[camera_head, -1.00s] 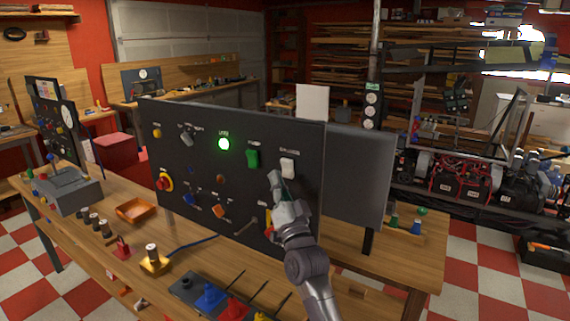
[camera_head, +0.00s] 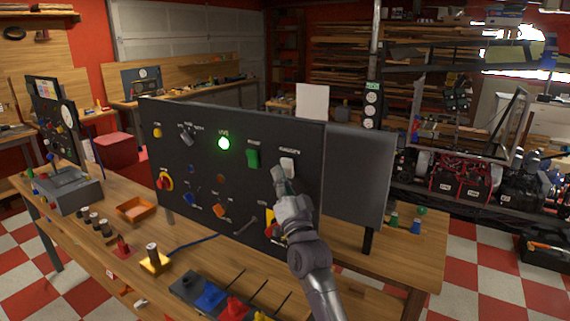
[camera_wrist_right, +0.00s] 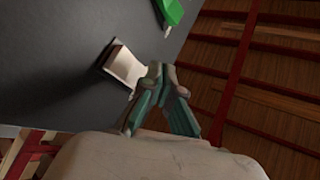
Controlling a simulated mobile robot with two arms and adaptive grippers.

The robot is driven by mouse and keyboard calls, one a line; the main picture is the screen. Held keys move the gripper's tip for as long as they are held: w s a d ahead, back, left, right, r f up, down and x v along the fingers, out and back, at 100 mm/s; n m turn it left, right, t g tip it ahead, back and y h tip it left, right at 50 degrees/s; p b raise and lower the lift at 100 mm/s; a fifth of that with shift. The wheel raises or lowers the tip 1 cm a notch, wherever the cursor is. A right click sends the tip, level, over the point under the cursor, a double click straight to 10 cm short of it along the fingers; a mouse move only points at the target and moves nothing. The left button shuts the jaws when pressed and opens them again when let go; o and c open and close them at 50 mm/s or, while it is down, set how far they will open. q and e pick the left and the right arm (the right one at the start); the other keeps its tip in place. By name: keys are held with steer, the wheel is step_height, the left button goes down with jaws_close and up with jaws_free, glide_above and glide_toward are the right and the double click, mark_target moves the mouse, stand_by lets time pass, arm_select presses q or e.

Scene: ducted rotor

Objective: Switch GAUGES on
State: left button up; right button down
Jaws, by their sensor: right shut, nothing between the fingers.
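The GAUGES switch is a white rocker (camera_head: 287,167) at the upper right of the dark upright panel (camera_head: 200,165). It also shows in the right wrist view as a white rocker (camera_wrist_right: 124,66) in a dark frame. My right gripper (camera_head: 277,172) is shut and empty, with its fingertips at the lower left edge of the rocker. In the right wrist view the closed fingertips (camera_wrist_right: 157,72) are just beside the rocker; I cannot tell whether they touch it. My left gripper is not in view.
Knobs and coloured buttons fill the panel's lower part. Below, a wooden bench (camera_head: 130,266) holds an orange tray (camera_head: 135,210) and coloured parts.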

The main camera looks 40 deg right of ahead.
stand_by(0.7)
steer(key=shift+w+d+r, duration=0.15)
steer(key=shift+d+r, duration=0.05)
steer(key=shift+d, duration=0.15)
steer(key=shift+w+d+r, duration=0.15)
steer(key=shift+d+r, duration=0.1)
steer(key=shift+d, duration=0.15)
stand_by(0.6)
steer(key=shift+a, duration=0.1)
steer(key=shift+s+a+f, duration=0.2)
steer(key=shift+a, duration=0.2)
steer(key=shift+s+a+f, duration=0.15)
steer(key=shift+a+f, duration=0.05)
steer(key=shift+a, duration=0.15)
steer(key=shift+s+a+f+p, duration=0.1)
steer(key=shift+s+a+f, duration=0.25)
steer(key=shift+a, duration=0.35)
steer(key=shift+s+a+f+p, duration=0.1)
steer(key=shift+s+a+f, duration=0.1)
steer(key=shift+a+f, duration=0.35)
steer(key=shift+s+a+f+p, duration=0.1)
steer(key=shift+s+a+f, duration=0.15)
steer(key=shift+a, duration=0.55)
